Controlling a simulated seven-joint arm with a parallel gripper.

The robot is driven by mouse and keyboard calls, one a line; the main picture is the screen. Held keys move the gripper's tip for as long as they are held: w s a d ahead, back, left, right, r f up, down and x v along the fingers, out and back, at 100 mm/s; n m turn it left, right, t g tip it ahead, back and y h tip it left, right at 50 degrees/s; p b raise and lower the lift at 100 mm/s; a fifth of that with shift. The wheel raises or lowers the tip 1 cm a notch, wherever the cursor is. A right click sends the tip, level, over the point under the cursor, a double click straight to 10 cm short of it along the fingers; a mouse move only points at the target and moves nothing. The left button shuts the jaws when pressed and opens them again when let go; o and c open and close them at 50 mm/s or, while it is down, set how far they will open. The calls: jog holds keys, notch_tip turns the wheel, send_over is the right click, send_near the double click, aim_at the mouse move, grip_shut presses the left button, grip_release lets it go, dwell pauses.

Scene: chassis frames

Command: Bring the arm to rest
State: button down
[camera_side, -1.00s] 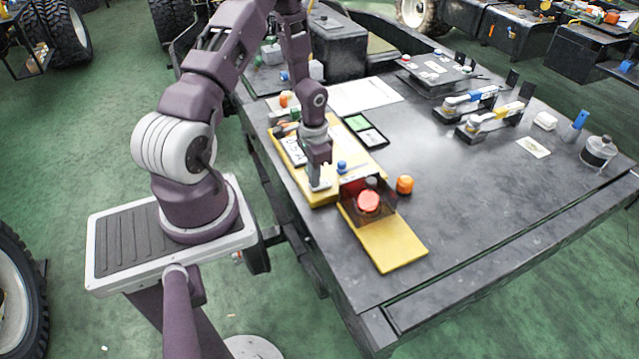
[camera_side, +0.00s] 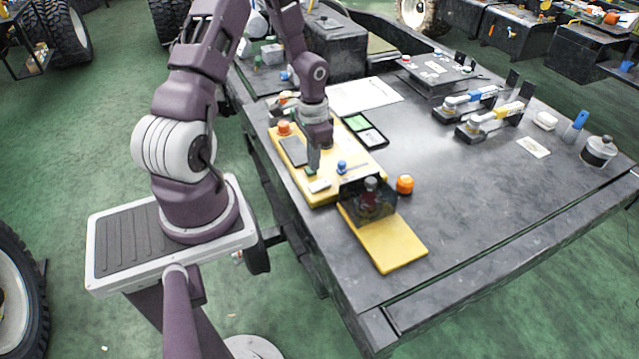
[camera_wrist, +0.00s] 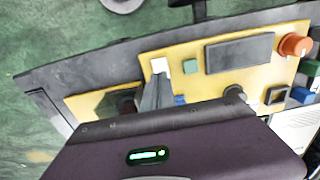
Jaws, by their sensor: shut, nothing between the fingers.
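My arm reaches over the yellow control panel (camera_side: 375,157) on the dark table. My gripper (camera_side: 314,168) points down over the panel, near a small green button (camera_side: 309,171) and a white button (camera_side: 319,185). Its fingers (camera_wrist: 157,95) are together and empty in the wrist view, with the white button (camera_wrist: 160,65) just beyond the tips and the green button (camera_wrist: 190,66) to the right. I cannot tell whether the tips touch the panel. The panel's screen (camera_side: 294,151) is grey and blank; it also shows in the wrist view (camera_wrist: 239,53).
A dark open box (camera_side: 378,205) with a dark knob stands at the panel's near end, with an orange dome (camera_side: 404,184) beside it. The table's right front is clear.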

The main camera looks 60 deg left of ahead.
jog(key=shift+r, duration=0.35)
jog(key=d+r+t+y, duration=0.1)
jog(key=d+r, duration=0.4)
jog(key=r, duration=0.5)
jog(key=d+r+t+y, duration=0.1)
jog(key=d+r, duration=0.3)
jog(key=r, duration=0.6)
jog(key=s+d+r+t+h, duration=0.1)
jog(key=s+d+r, duration=0.3)
jog(key=s+d, duration=0.2)
jog(key=s+d+r+t+h, duration=0.1)
jog(key=s+d+r+t, duration=0.1)
jog(key=s+d+r, duration=0.3)
jog(key=shift+s+d+t, duration=0.3)
jog(key=shift+s+d, duration=0.65)
jog(key=shift+s, duration=0.2)
